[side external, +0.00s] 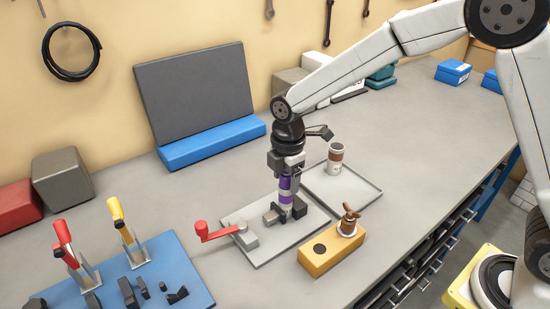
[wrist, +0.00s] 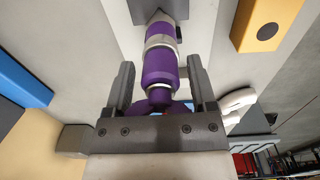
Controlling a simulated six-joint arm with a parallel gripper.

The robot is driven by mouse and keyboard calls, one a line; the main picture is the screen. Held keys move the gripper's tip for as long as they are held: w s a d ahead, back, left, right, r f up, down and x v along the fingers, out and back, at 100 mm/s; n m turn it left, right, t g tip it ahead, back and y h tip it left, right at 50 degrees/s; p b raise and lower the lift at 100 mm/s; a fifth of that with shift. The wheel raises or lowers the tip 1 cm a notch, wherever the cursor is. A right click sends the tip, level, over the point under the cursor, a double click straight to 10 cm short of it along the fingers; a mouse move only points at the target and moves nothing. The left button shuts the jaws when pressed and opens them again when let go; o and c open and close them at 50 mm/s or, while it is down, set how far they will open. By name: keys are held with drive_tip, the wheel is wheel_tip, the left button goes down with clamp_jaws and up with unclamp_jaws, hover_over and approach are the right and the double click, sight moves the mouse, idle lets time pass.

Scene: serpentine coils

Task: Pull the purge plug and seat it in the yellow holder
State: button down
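A purple cylinder with silver bands, which looks like the purge plug (side external: 286,190), stands upright in a dark grey fixture (side external: 274,215) on a pale plate. In the wrist view the plug (wrist: 160,66) runs up between my fingers. My gripper (side external: 287,174) points down over the plug's upper end. In the wrist view my gripper (wrist: 160,75) has one finger on each side of the plug, with a narrow gap showing on both sides. The yellow holder (side external: 322,262) lies to the right, with a dark round hole and a brown winged piece (side external: 349,222) standing on it.
A red crank handle (side external: 217,233) with a grey block is on the plate's left side. A cup (side external: 335,158) stands on a grey tray (side external: 362,197) behind right. A blue board (side external: 178,265) with toggle clamps lies at front left. Bare bench separates the board and plate.

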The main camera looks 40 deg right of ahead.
drive_tip(key=shift+s+f, duration=0.25)
drive_tip(key=shift+s, duration=0.05)
drive_tip(key=shift+w+r, duration=0.15)
drive_tip(key=shift+r, duration=2.8)
drive_tip(key=shift+s+a, duration=0.25)
drive_tip(key=shift+s, duration=0.55)
drive_tip(key=s+a+f, duration=0.1)
drive_tip(key=s+f, duration=0.1)
drive_tip(key=s, duration=1)
drive_tip(key=shift+a, duration=0.2)
drive_tip(key=shift+s+f+g, duration=0.1)
drive_tip(key=shift+f+g, duration=0.05)
drive_tip(key=shift+g, duration=0.15)
drive_tip(key=shift+f, duration=2.2)
